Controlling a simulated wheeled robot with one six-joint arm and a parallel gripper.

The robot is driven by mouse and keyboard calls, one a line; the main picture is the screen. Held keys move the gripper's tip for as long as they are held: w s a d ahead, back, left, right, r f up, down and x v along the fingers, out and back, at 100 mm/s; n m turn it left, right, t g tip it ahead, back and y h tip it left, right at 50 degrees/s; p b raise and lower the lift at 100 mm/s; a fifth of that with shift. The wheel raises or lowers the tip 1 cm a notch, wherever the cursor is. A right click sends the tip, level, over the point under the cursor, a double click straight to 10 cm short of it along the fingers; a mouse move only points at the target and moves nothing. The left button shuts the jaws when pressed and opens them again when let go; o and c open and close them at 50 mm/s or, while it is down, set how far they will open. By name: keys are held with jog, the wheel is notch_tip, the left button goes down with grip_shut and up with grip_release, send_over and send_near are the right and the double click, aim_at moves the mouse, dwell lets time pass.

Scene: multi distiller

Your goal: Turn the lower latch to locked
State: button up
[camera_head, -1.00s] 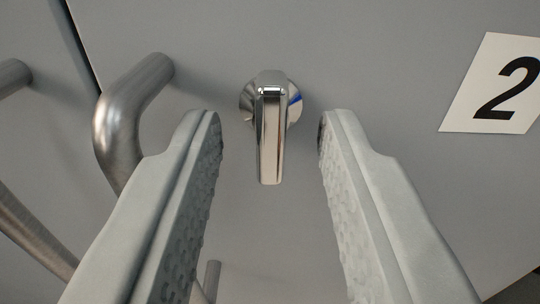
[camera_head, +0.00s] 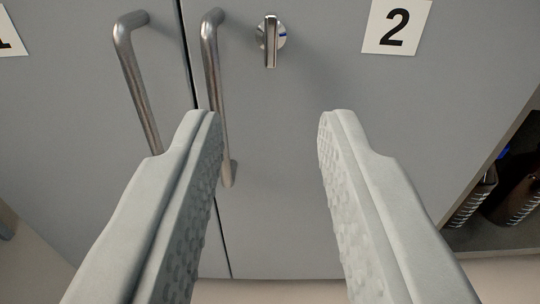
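A small chrome latch (camera_head: 271,44) with a round base and a blue mark at its right side sits on the grey cabinet door (camera_head: 300,150), near the top of the view. Its lever points straight down. My gripper (camera_head: 270,125) is open and empty, with its two pale textured fingers wide apart below the latch in the picture. Neither finger touches the latch. No second latch is in view.
Two vertical bar handles, a left one (camera_head: 138,85) and a right one (camera_head: 213,95), flank the dark door gap. A "2" label (camera_head: 397,26) is right of the latch. An open shelf with dark objects (camera_head: 510,200) is at lower right.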

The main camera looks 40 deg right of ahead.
jog(key=shift+v, duration=2.55)
jog(key=w+a+r+t+y, duration=0.1)
jog(key=w+r+y, duration=0.1)
jog(key=r, duration=0.7)
jog(key=w+r+y, duration=0.2)
jog(key=r+y, duration=0.1)
jog(key=r, duration=0.6)
jog(key=s+r+n+t+y, duration=0.2)
jog(key=s+r+y, duration=0.15)
jog(key=r, duration=1.25)
jog(key=s+d+r+n+y, duration=0.1)
jog(key=s+r+n, duration=0.1)
jog(key=s+r, duration=0.8)
jog(key=s+d+r+n+y, duration=0.1)
jog(key=s+r+n, duration=0.2)
jog(key=s+r, duration=0.8)
jog(key=s, duration=0.7)
jog(key=shift+d+r, duration=0.2)
jog(key=shift+r, duration=0.1)
